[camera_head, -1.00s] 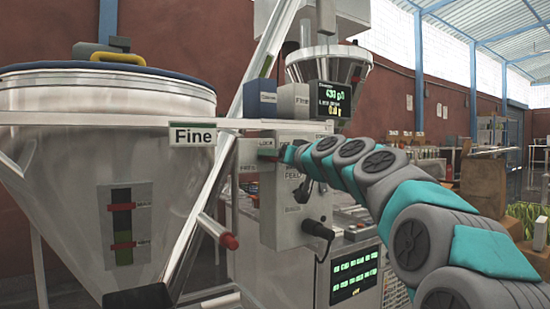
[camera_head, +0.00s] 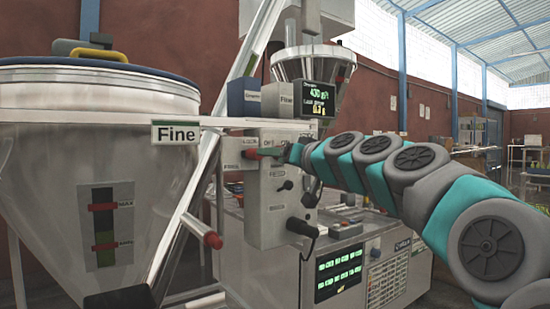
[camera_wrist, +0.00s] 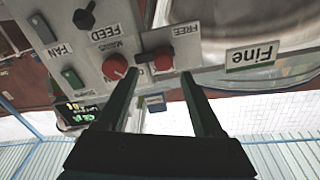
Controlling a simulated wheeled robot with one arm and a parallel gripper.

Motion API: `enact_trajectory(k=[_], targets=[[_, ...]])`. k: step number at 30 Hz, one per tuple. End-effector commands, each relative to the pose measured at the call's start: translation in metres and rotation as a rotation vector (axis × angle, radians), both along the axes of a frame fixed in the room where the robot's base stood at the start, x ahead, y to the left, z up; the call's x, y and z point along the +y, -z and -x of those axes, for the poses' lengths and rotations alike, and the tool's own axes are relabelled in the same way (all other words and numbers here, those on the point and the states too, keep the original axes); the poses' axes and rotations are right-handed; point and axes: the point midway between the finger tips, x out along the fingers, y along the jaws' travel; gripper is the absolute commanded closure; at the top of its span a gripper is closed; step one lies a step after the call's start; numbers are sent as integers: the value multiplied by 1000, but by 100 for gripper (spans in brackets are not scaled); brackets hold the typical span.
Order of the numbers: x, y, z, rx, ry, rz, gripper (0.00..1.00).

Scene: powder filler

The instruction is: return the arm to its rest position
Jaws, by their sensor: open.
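My teal and grey arm reaches in from the right in the head view. My gripper (camera_head: 287,153) is at the upper part of the grey control panel (camera_head: 267,205), close to a red knob (camera_head: 264,153). In the wrist view, which is upside down, my two dark fingers (camera_wrist: 160,76) are spread apart with nothing held between them. One red knob (camera_wrist: 163,59) shows beyond the gap, near the FREE label. Another red knob (camera_wrist: 116,67) lies beside the left fingertip. Whether a finger touches a knob cannot be told.
A large steel hopper (camera_head: 60,190) with a "Fine" sign (camera_head: 175,133) stands left. A red-tipped bar (camera_head: 212,240) and a black handle (camera_head: 302,228) stick out near the panel. The machine's cabinet (camera_head: 395,270) is below my arm. Open floor shows far right.

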Motion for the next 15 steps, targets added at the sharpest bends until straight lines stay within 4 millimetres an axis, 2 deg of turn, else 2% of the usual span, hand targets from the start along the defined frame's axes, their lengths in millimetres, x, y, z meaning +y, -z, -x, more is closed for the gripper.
enact_trajectory(k=[5, 8, 11, 14, 15], targets=[[1, 1, 1, 3, -1, 2, 32], [8, 10, 9, 37, -20, 25, 32], [24, 36, 32, 125, -62, 87, 32], [37, 86, 68, 273, -107, 178, 32], [39, 108, 85, 338, -118, 218, 32]])
